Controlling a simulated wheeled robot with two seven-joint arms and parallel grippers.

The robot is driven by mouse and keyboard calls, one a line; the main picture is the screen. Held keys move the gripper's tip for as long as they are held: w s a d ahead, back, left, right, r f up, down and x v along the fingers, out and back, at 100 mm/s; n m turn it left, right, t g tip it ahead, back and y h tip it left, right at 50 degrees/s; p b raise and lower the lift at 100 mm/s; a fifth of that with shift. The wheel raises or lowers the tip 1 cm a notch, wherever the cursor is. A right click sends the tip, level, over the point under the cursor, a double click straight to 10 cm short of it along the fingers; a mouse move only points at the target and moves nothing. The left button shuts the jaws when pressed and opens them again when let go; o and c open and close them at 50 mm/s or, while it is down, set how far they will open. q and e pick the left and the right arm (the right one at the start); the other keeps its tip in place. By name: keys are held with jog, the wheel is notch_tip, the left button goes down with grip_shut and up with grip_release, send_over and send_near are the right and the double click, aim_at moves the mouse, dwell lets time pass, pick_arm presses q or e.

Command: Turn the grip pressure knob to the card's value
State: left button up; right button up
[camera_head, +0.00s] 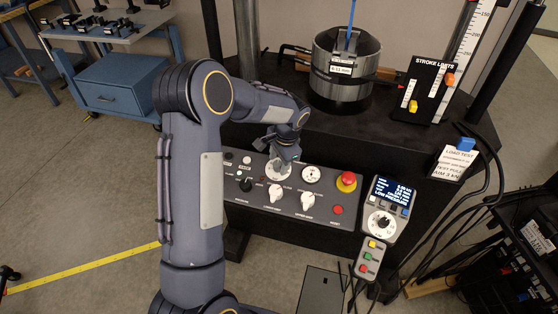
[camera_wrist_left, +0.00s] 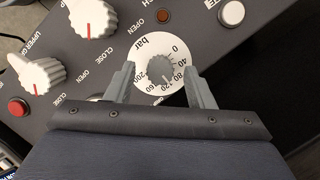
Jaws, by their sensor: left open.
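The grip pressure knob (camera_wrist_left: 161,68) is small, grey and ribbed. It sits at the centre of a white dial (camera_wrist_left: 146,42) marked "bar", with numbers from 0 to 200; its exact setting is too small to tell. My left gripper (camera_wrist_left: 164,84) is open, with one finger on each side of the knob and no clear contact. In the head view my left gripper (camera_head: 280,158) is over the white dial (camera_head: 277,172) and hides the knob. A white card (camera_head: 452,165) with a blue clip stands at the right; I can read "LOAD TEST" and "AIM 3 kN" on it.
Two white knobs (camera_head: 307,199) (camera_head: 272,195) are close to the dial on the sloped panel. A red mushroom button (camera_head: 346,181) is to the right. A handset with a display (camera_head: 392,192) reads "LOW PRESSURE". A metal cylinder (camera_head: 343,84) stands behind the panel.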

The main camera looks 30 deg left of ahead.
pick_arm(q)
notch_tip(320, 180, up, 8)
jog(key=d, duration=0.1)
jog(key=shift+d+f, duration=0.25)
jog(key=shift+s, duration=0.15)
dwell(0.4)
jog(key=s+d+r+n+t+h, duration=0.2)
jog(key=s+r, duration=0.3)
jog(key=s, duration=0.5)
jog(key=s+d+r+n+t+h, duration=0.1)
jog(key=s+d+r+n+h, duration=0.2)
jog(key=s, duration=0.7)
jog(key=s+d+f+n+t+h, duration=0.1)
jog(key=s+d, duration=0.3)
jog(key=s, duration=0.5)
jog(key=shift+d+n+t, duration=0.35)
jog(key=shift+n+t, duration=0.35)
jog(key=shift+n, duration=0.1)
